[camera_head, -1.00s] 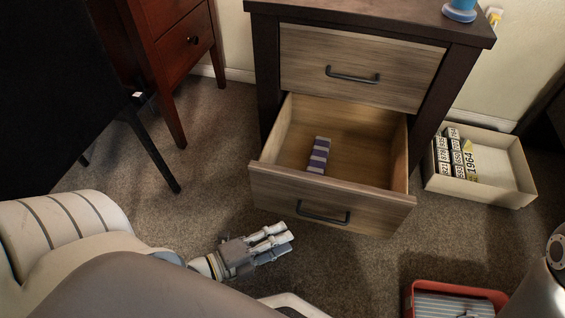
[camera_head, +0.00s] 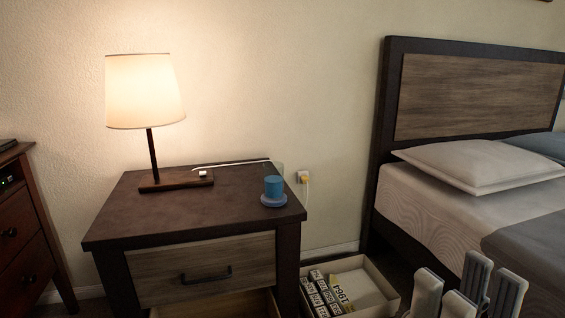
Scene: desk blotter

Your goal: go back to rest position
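My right gripper (camera_head: 468,288) shows at the bottom right edge, pointing up. Its pale grey fingers stand apart with nothing between them. It is in front of the bed, to the right of the shallow box. My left gripper is out of view. The nightstand (camera_head: 197,211) stands at left centre with its upper drawer (camera_head: 206,273) shut. Only a strip of the open lower drawer (camera_head: 222,305) shows at the bottom edge; its inside is mostly cut off.
A lit lamp (camera_head: 145,92) and a blue cup on a coaster (camera_head: 273,187) stand on the nightstand. A cream box (camera_head: 376,273) with number plates (camera_head: 343,289) lies to its right. The bed (camera_head: 440,195) is on the right, a red-brown cabinet (camera_head: 30,235) at far left.

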